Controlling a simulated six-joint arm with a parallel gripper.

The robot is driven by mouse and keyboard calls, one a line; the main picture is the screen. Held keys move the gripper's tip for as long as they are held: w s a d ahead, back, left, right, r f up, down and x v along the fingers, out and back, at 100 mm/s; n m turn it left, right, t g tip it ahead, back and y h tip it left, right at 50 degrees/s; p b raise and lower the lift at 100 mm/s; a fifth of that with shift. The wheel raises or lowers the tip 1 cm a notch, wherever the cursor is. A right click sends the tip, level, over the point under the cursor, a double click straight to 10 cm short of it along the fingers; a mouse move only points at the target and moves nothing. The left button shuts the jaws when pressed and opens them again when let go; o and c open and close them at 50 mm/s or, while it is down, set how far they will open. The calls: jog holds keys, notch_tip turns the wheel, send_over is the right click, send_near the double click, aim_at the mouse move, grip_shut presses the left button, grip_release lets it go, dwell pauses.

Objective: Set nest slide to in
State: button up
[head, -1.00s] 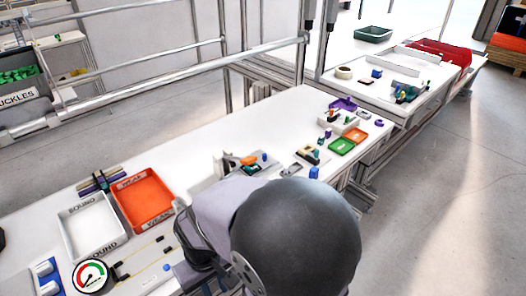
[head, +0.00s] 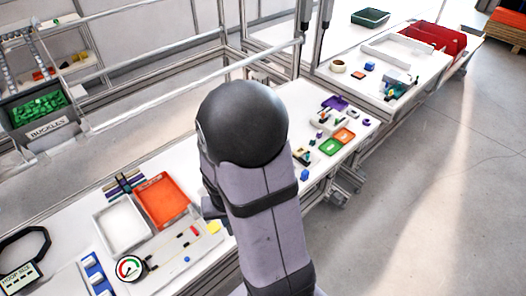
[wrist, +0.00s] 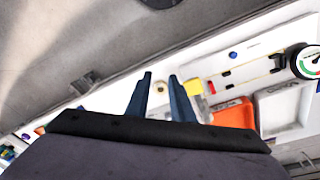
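I cannot tell for sure which part is the nest slide. A pale fixture with thin dark rods and yellow ends (wrist: 245,73) lies on the bench beside the dial gauge (wrist: 308,62). It also shows in the head view (head: 172,248), left of my arm. A yellow piece (wrist: 193,87) and a small red piece (wrist: 211,87) are near its end. My gripper (wrist: 160,76) shows in the wrist view as two dark blue fingers, apart with nothing between them. It is above the bench edge, left of the yellow piece. My arm hides much of the bench in the head view.
An orange tray (head: 163,201) and a white tray (head: 122,225) stand left of my arm. Green and orange trays (head: 330,147) and small parts sit beyond it on the right. A grey bin of green buckles (head: 38,110) is at the left.

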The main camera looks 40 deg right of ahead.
jog(key=w+d+r+n+t+h+b, duration=0.1)
jog(key=w+d+r+n+t, duration=0.5)
jog(key=w, duration=0.5)
jog(key=w+d+r+n+t+h+b, duration=0.15)
jog(key=w+d+r, duration=0.25)
jog(key=w+d, duration=0.5)
jog(key=w+d+r+n+t+h+b, duration=0.1)
jog(key=w+d+r+n+t+b, duration=0.15)
jog(key=w+d+r+n, duration=0.65)
jog(key=s+d+f+m+b, duration=0.1)
jog(key=s+f+m+b, duration=0.3)
jog(key=f, duration=0.5)
jog(key=s+d+f+m+t+b, duration=0.1)
jog(key=s+f+m+b, duration=0.3)
jog(key=f+b, duration=0.4)
jog(key=s+d+f+m+t+b, duration=0.1)
jog(key=s+d+f+m+b, duration=0.2)
jog(key=f, duration=0.9)
jog(key=shift+s+f+m+y+b, duration=0.15)
jog(key=shift+s+m+y+b, duration=0.2)
jog(key=shift+s+m+b, duration=1.1)
jog(key=shift+a+f+n+b, duration=0.1)
jog(key=shift+f+n+b, duration=0.05)
jog(key=shift+n+b, duration=0.25)
jog(key=shift+x, duration=3.7)
grip_shut()
